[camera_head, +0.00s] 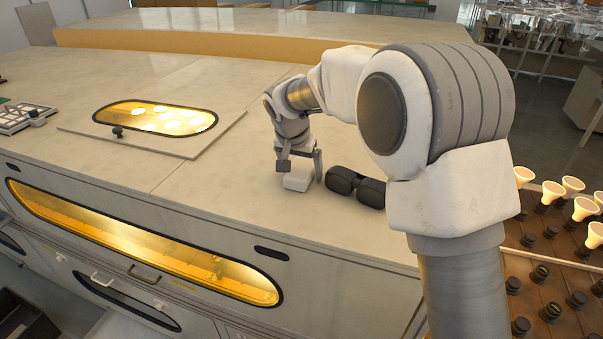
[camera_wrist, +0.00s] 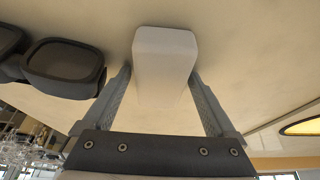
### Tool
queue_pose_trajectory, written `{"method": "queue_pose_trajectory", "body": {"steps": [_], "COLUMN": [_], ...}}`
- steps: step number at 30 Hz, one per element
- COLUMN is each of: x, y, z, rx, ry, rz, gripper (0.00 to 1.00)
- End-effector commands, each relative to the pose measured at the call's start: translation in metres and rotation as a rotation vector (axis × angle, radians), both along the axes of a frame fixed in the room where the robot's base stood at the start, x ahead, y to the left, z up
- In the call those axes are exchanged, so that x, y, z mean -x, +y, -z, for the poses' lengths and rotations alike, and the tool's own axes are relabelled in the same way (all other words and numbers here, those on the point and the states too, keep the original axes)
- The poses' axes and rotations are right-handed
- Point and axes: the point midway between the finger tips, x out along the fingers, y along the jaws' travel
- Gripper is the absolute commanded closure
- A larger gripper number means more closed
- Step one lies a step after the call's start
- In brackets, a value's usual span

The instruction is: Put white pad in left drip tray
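The white pad (camera_head: 297,179) is a small white block with rounded edges, on the pale counter near its front edge. My gripper (camera_head: 301,170) is lowered over it with its fingers apart, one on each side of the pad. In the wrist view the pad (camera_wrist: 165,55) lies between the two fingertips (camera_wrist: 160,70); whether either finger touches it is hard to tell. Just right of the gripper in the head view sits a pair of dark, rounded, tray-like pieces (camera_head: 356,187). One shows a shallow recess in the wrist view (camera_wrist: 62,68). No label marks either as the left drip tray.
A lit oval window (camera_head: 155,118) in a raised panel lies left on the counter (camera_head: 225,190). A rack with white bulbs and dark sockets (camera_head: 550,240) stands at the right. My arm hides the counter's right part. The counter between window and pad is clear.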

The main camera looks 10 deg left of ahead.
Motion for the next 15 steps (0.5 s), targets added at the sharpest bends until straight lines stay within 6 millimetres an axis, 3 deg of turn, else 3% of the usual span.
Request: {"method": "queue_pose_trajectory", "body": {"steps": [2,13,15], "x": [0.0003,0.0005,0.0006], "y": [0.0003,0.0005,0.0005], "z": [0.0005,0.0009,0.001], "rx": [0.0,0.0,0.0], "ry": [0.001,0.002,0.002], "rz": [0.0,-0.001,-0.001], "gripper": [0.27,0.93,0.94]}}
